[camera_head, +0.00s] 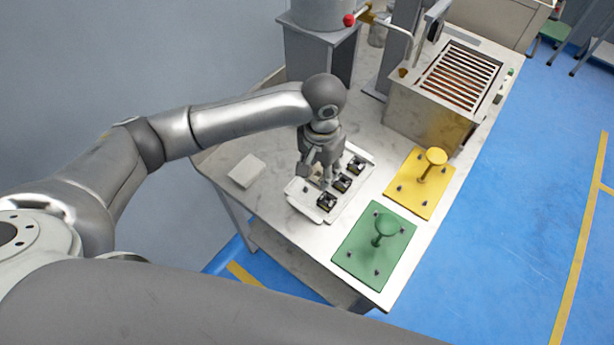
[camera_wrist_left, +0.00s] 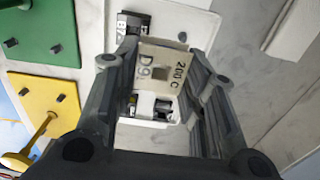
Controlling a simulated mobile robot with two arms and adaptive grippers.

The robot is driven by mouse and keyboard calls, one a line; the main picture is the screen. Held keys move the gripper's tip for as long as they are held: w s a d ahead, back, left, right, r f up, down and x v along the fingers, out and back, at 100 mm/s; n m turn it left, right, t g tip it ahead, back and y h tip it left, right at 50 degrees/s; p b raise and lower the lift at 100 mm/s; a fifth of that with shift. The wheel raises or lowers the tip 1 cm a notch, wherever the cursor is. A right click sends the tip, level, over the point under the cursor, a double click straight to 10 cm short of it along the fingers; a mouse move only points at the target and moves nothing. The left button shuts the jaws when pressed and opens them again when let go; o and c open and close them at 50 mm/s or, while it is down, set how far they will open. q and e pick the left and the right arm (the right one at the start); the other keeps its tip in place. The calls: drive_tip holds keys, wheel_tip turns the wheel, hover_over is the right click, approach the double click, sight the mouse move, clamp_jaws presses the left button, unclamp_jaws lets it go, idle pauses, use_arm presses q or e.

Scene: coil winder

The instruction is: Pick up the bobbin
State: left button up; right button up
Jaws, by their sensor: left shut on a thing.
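My left gripper (camera_head: 320,176) points down over the white tray (camera_head: 299,192) in the head view. In the left wrist view its fingers (camera_wrist_left: 151,70) are shut on the bobbin (camera_wrist_left: 162,66), a pale block with dark lettering and a small square hole. The bobbin is hidden by the fingers in the head view, and I cannot tell whether it touches the tray. Several dark pieces sit in the tray, including one at the near end (camera_head: 327,201) and one at the far end (camera_head: 356,164). My right gripper is not in view.
A green plate (camera_head: 352,253) and a yellow plate (camera_head: 408,192), each with an upright post, lie right of the tray. A pale block (camera_head: 247,171) lies left of it. A metal box with a slatted top (camera_head: 457,77) stands behind.

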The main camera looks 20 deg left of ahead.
use_arm(q)
drive_tip(key=s+d+r+b, duration=0.1)
drive_tip(key=d+r, duration=0.5)
drive_tip(key=d, duration=0.5)
drive_tip(key=shift+r, duration=0.15)
